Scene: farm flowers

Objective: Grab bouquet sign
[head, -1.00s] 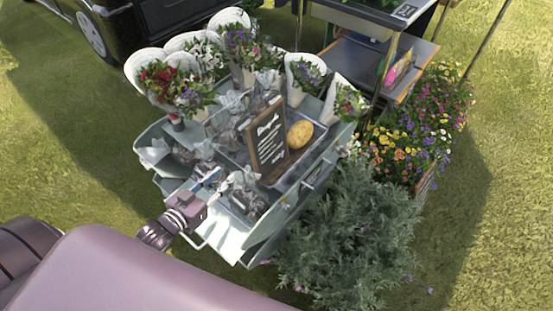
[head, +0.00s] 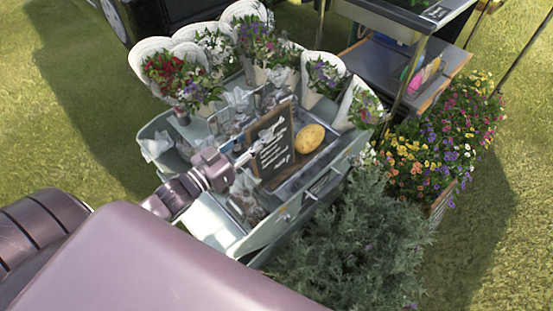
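The bouquet sign (head: 275,145) is a dark board with white writing in a wooden frame. It stands upright, slightly tilted in the picture, among the goods on the pale grey-green cart (head: 236,236). My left gripper (head: 243,157) reaches in from the lower left, with its fingertips at the sign's left edge. The fingers are small and blend into the clutter there, so I cannot tell whether they touch the sign or how far apart they are. My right gripper is not in view.
White-wrapped bouquets (head: 172,75) line the cart's back edge. A yellow oval item (head: 309,138) lies right of the sign, and clear-wrapped packages surround it. A grey-green bush (head: 350,240) and a flower planter (head: 440,150) stand at the right. Open grass lies left.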

